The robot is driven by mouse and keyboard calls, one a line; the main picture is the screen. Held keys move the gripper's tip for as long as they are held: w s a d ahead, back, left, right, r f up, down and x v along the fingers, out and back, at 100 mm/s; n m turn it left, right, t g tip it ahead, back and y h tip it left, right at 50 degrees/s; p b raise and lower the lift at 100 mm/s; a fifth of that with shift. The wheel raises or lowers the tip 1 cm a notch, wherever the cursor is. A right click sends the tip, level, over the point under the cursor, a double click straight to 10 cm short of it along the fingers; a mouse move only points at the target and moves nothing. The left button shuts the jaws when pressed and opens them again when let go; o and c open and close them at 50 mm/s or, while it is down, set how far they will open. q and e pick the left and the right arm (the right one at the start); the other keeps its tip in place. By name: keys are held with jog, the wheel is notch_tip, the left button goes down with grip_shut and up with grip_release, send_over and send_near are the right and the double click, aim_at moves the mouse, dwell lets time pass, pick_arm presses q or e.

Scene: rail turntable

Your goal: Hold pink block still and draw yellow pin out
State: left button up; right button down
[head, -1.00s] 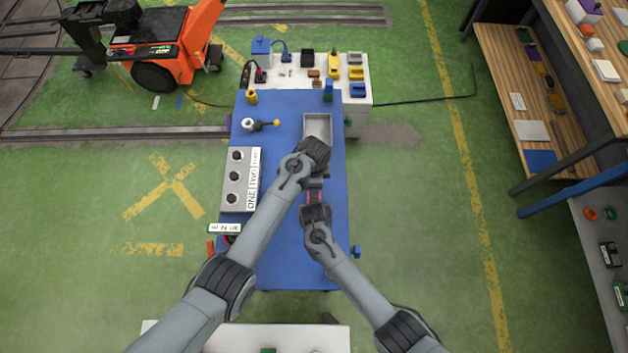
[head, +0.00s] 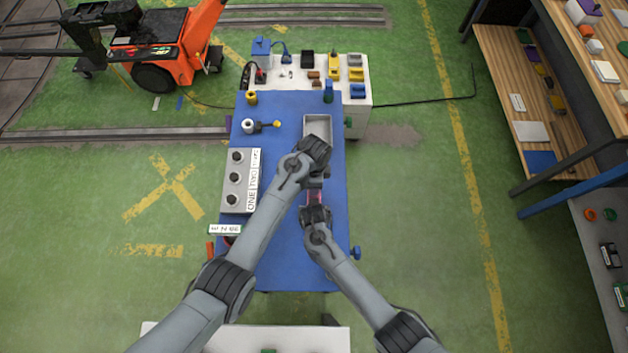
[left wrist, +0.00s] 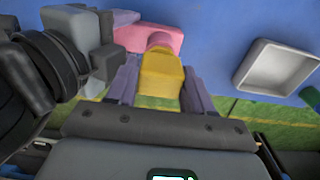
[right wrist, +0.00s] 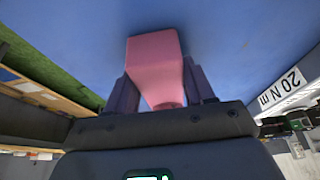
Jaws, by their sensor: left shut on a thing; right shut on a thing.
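The pink block (right wrist: 155,60) lies between the fingers of my right gripper (right wrist: 163,92), which is shut on it. A little pink of the block also shows in the head view (head: 315,197). The yellow pin (left wrist: 162,74) is between the fingers of my left gripper (left wrist: 165,84), which is shut on its head. In the left wrist view the pink block (left wrist: 150,38) is right behind the pin. The pin's shaft is hidden, so I cannot tell how deep it sits. In the head view both grippers are close together over the blue table, the left one farther back.
The blue table (head: 285,150) holds a grey open tray (head: 317,125) behind my grippers. A white side table (head: 300,67) with small parts is at the back.

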pick_arm(q)
jog(key=shift+r, duration=0.1)
jog(key=shift+r, duration=3)
jog(key=shift+r, duration=0.1)
jog(key=shift+r, duration=2.45)
pick_arm(e)
jog(key=shift+c, duration=1.6)
grip_release()
jog(key=v, duration=1.2)
